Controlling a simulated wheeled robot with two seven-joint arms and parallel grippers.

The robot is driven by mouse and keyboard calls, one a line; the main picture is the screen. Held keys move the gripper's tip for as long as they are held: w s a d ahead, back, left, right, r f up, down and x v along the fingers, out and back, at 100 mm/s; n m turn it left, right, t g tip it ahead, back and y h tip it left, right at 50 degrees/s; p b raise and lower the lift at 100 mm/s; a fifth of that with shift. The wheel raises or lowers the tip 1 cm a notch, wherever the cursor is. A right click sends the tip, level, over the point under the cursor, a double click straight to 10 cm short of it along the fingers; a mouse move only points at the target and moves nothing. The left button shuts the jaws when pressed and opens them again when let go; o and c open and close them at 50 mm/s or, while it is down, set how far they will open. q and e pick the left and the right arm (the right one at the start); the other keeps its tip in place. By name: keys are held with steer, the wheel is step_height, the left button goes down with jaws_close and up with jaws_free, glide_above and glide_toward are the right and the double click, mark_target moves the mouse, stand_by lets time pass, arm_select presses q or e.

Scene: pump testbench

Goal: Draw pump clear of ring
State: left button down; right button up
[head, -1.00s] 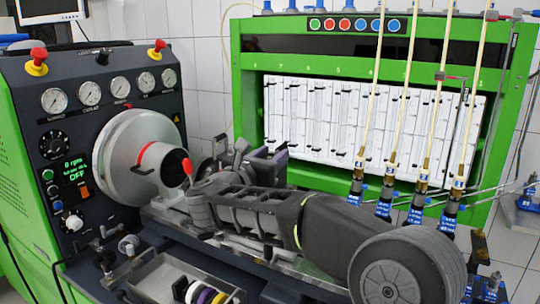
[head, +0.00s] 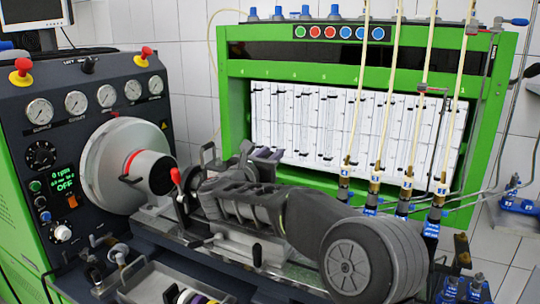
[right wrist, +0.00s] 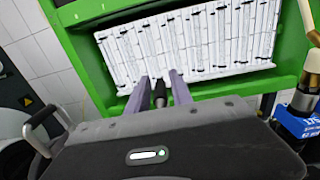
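The ring (head: 183,203), a dark round frame with small handles and a red-knobbed lever, stands in front of the large silver flywheel disc. The pump is largely hidden behind my right arm, and I cannot make out its outline. My right gripper (head: 262,156) is just right of the ring, above the bench rail. In the right wrist view, its two purple-grey fingers (right wrist: 160,82) are apart, with a dark stub (right wrist: 159,96) between them. Whether they press on the stub is unclear. One curved handle (right wrist: 41,117) shows at left there. My left gripper is out of view.
The control panel with gauges (head: 75,102) stands at left. The flywheel disc (head: 108,165) has a red-banded hub. The green measuring rack (head: 235,120) stands behind, with several hoses and blue-collared injectors (head: 403,208) at right. A tray (head: 140,290) lies in front.

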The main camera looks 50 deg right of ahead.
jaws_close()
stand_by(1.1)
